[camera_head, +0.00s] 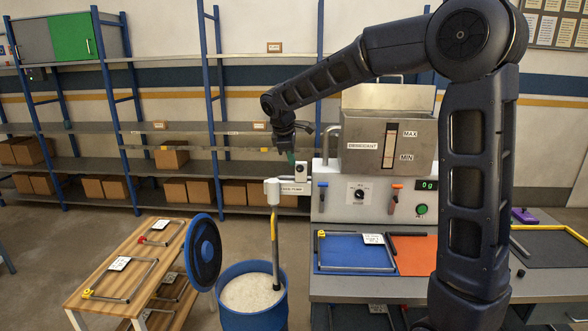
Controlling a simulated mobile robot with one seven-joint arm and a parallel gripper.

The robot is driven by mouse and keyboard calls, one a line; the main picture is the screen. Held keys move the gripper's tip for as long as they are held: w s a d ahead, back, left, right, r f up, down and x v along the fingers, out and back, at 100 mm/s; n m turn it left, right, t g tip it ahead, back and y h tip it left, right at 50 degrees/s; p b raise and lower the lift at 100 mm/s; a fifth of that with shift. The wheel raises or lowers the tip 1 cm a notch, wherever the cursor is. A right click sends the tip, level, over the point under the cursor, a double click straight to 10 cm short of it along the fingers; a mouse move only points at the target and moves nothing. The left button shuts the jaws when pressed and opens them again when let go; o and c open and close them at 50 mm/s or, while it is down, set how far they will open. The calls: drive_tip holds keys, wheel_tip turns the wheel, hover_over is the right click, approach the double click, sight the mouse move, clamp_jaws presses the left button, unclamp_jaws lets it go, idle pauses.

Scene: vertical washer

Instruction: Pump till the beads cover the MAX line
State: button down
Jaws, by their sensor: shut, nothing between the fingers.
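A metal hopper (362,160) labelled DESICCANT stands on the grey machine at the back right, with its lid raised. A pump tube (274,240) stands in a blue barrel (252,318) of pale beads (248,293). My gripper (291,158) is shut and empty, pointing down just left of this box; contact cannot be told.
A blue lid (204,252) leans upright between the barrel and a wooden table (108,280) holding metal frames. Blue and orange mats cover the bench.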

drive_tip(key=shift+v, duration=1.05)
idle(0.5)
drive_tip(key=s+d+r+m, duration=0.1)
drive_tip(key=s+d+m, duration=0.35)
drive_tip(key=d, duration=0.65)
drive_tip(key=s+d+r+m, duration=0.1)
drive_tip(key=s+d+m, duration=0.4)
drive_tip(key=d, duration=0.7)
drive_tip(key=s+d+f+m+y, duration=0.1)
drive_tip(key=s+d+f+m, duration=0.2)
drive_tip(key=s+d, duration=0.3)
drive_tip(key=s+d+f+m, duration=0.3)
drive_tip(key=s+d+m, duration=0.2)
drive_tip(key=s, duration=0.5)
drive_tip(key=shift+d+t+y, duration=0.3)
drive_tip(key=shift+d+y, duration=0.1)
drive_tip(key=shift+d, duration=0.25)
drive_tip(key=shift+f, duration=0.1)
